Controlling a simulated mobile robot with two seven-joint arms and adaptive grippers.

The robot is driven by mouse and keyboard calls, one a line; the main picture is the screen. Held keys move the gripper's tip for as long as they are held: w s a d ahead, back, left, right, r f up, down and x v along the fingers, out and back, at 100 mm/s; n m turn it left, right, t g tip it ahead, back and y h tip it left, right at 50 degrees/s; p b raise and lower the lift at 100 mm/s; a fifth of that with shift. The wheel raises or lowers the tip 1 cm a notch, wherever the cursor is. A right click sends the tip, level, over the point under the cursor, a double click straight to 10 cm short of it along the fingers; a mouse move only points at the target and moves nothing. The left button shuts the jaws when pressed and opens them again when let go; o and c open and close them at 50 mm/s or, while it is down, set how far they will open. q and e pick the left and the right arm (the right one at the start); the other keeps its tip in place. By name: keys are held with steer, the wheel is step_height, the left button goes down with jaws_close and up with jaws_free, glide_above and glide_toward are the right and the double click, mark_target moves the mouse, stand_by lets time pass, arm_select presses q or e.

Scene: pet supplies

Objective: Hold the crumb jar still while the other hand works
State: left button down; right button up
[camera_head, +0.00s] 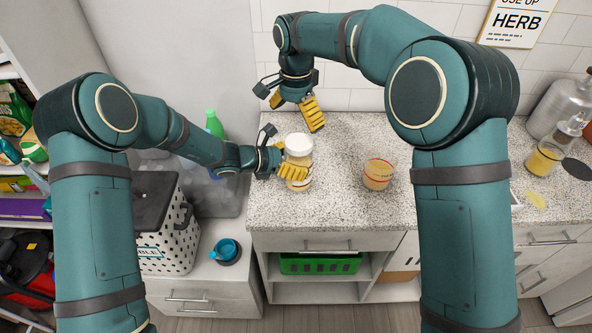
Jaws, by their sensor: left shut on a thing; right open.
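The crumb jar (303,159) stands upright on the speckled counter (340,209), with a round white lid (299,142) on it and pale yellowish contents. My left gripper (293,164) comes in from the left and is shut on the jar's side, its yellow fingers hiding part of the body. My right gripper (296,114) is open and empty behind the jar, near the tiled wall, its fingers pointing down and apart. It appears clear of the lid.
A clear container with red bands (378,174) stands on the counter to the jar's right. A glass pitcher with yellow contents (543,161) stands at the far right. A green-capped bottle (214,124) is left of the counter. The counter's front middle is clear.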

mark_target(299, 141)
steer(key=n, duration=0.4)
steer(key=shift+s+f+n, duration=0.1)
steer(key=shift+f+n, duration=0.2)
steer(key=shift+n, duration=0.1)
steer(key=n, duration=0.5)
steer(key=shift+f+n, duration=0.1)
steer(key=shift+n, duration=0.3)
steer(key=n, duration=0.5)
steer(key=shift+d+n, duration=0.2)
steer(key=shift+n, duration=0.2)
steer(key=n, duration=0.6)
steer(key=shift+w+d+r, duration=0.2)
steer(key=shift+w+r, duration=0.05)
steer(key=shift+r, duration=0.15)
steer(key=shift+f, duration=4)
